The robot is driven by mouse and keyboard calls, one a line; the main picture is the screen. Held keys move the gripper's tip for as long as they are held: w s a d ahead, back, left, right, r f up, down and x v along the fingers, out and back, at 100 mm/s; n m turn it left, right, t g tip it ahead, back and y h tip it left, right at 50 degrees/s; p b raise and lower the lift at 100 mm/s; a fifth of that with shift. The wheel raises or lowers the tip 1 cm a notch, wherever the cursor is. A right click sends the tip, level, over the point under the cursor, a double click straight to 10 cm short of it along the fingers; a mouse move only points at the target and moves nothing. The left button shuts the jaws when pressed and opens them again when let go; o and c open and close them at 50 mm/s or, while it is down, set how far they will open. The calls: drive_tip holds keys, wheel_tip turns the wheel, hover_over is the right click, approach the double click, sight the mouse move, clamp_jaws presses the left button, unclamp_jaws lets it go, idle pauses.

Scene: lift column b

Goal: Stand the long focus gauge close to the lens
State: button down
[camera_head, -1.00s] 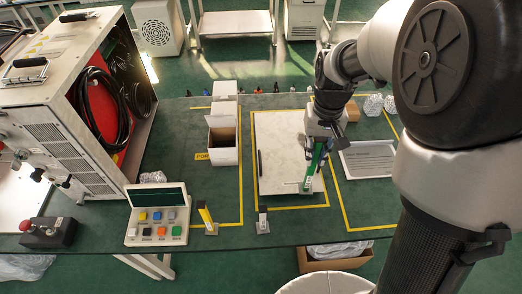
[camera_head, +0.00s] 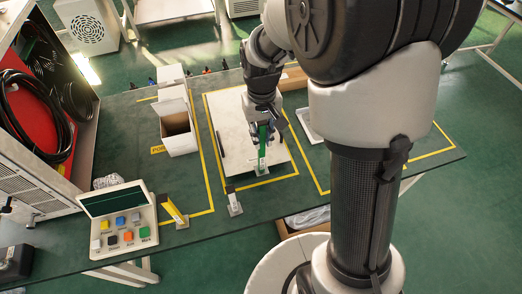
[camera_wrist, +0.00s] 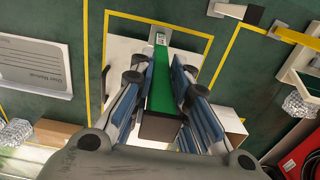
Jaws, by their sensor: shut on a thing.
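A long green gauge (camera_head: 263,138) with a pale lower end is in my gripper (camera_head: 262,128). In the wrist view the green gauge (camera_wrist: 163,85) runs away between the finger pads of my gripper (camera_wrist: 163,80), its pale end pointing at the white board. In the head view it hangs near the board's front edge; I cannot tell whether its end touches. A yellow gauge (camera_head: 174,209) and a short white and black piece (camera_head: 231,194) stand on small grey bases at the table's front. I cannot make out which thing is the lens.
A button panel (camera_head: 120,220) is at front left. A printed sheet (camera_wrist: 35,65) lies beside the board.

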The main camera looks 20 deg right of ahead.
sight(262, 148)
drive_tip(key=shift+f+b, duration=0.85)
drive_tip(key=shift+f, duration=2.15)
drive_tip(key=shift+f, duration=0.2)
drive_tip(key=c, duration=1.5)
unclamp_jaws()
drive_tip(key=shift+c, duration=0.2)
